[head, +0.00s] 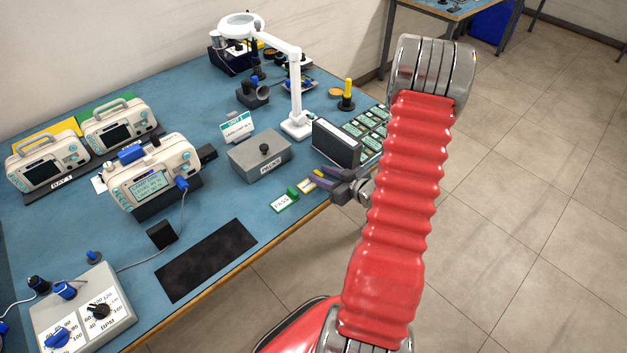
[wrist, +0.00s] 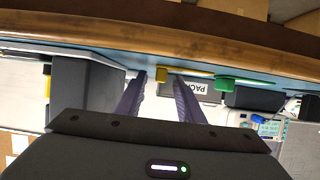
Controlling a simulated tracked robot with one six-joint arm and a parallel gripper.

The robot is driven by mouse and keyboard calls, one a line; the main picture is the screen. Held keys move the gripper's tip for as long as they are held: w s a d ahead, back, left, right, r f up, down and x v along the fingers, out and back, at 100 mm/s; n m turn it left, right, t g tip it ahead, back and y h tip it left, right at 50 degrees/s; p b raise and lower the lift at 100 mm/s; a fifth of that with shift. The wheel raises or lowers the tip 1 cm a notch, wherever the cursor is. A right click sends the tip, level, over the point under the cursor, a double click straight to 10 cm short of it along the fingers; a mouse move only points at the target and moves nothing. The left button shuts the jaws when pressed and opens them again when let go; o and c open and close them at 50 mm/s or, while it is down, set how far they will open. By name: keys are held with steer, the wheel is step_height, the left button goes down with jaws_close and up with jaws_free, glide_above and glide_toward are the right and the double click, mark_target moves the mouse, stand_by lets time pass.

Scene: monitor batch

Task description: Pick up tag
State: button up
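A white tag with a green edge and a green knob, marked PASS (head: 285,203), lies near the front edge of the blue bench. A second tag, white with a yellow edge (head: 307,187), lies just right of it, partly hidden by my gripper (head: 318,177). My gripper's two purple fingers are apart and empty, low over the bench edge. In the wrist view, the yellow tag's knob (wrist: 161,73) shows between the fingertips, and the green knob (wrist: 232,84) is to their right. I cannot tell whether the fingers reach around the yellow one.
A grey box marked PACK (head: 260,156) stands behind the tags. A dark-faced bin (head: 335,146) and a tray of green boards (head: 366,130) stand to the right. A white magnifier lamp (head: 295,125) rises behind. A dark mat (head: 206,260) lies front left.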

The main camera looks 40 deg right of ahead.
jaws_close()
steer(key=shift+r, duration=0.2)
stand_by(0.5)
step_height(320, 180, up, 10)
steer(key=shift+f, duration=0.2)
stand_by(0.4)
stand_by(0.5)
